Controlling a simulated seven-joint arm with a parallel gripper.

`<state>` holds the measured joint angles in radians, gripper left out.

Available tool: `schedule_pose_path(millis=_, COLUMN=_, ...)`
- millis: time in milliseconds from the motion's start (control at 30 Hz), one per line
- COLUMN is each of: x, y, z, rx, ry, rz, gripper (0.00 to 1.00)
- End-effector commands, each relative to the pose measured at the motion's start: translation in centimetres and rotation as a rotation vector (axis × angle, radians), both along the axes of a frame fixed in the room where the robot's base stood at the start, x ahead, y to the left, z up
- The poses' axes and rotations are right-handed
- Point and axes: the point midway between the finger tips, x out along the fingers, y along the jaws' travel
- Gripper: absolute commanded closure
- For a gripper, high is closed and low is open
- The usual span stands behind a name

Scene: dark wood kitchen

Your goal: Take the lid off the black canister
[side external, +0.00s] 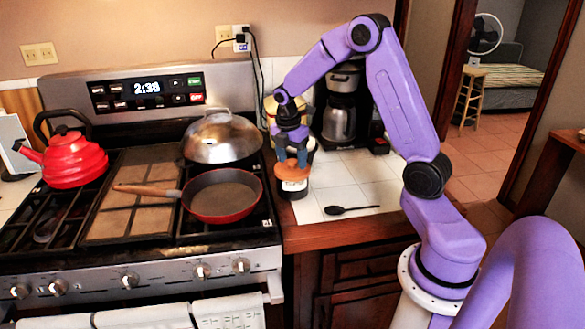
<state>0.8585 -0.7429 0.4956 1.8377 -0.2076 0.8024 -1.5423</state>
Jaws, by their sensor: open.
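The black canister (292,193) stands upright on the white tiled counter, just right of the stove. It has a pale label around its dark body. Its orange-brown lid (292,172) sits on top. My gripper (292,162) points down right over the lid, open, with its fingertips at or just above the lid. I cannot tell whether the fingers touch the lid or straddle it. The gripper hides part of the lid's upper side.
A cream container (270,108) and a coffee maker (342,110) stand behind the canister. A black spoon (350,210) lies to the right near the wooden counter edge. A red pan (225,197), a domed lid (222,137) and a red kettle (73,160) are on the stove.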

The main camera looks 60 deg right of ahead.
Motion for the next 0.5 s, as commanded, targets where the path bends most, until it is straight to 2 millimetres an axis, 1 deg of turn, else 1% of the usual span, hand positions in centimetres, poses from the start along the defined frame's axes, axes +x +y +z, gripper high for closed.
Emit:
schedule_pose_path(millis=167, x=0.0, y=-0.01, z=-0.01, rx=0.0, ry=0.0, rz=0.0, gripper=0.37)
schedule_pose_path(millis=200, x=0.01, y=-0.01, z=0.0, rx=0.0, ry=0.0, rz=0.0, gripper=0.44)
schedule_pose_path(millis=233, x=0.01, y=-0.01, z=0.0, rx=0.0, ry=0.0, rz=0.0, gripper=0.53)
schedule_pose_path(millis=267, x=0.01, y=-0.01, z=0.0, rx=0.0, ry=-0.001, rz=0.0, gripper=0.63)
schedule_pose_path(millis=300, x=0.01, y=-0.01, z=0.01, rx=0.0, ry=-0.001, rz=0.0, gripper=0.76)
schedule_pose_path(millis=367, x=0.01, y=-0.01, z=0.02, rx=0.0, ry=-0.001, rz=0.0, gripper=0.96)
schedule_pose_path(millis=500, x=0.02, y=-0.01, z=0.03, rx=0.0, ry=-0.001, rz=0.0, gripper=0.97)
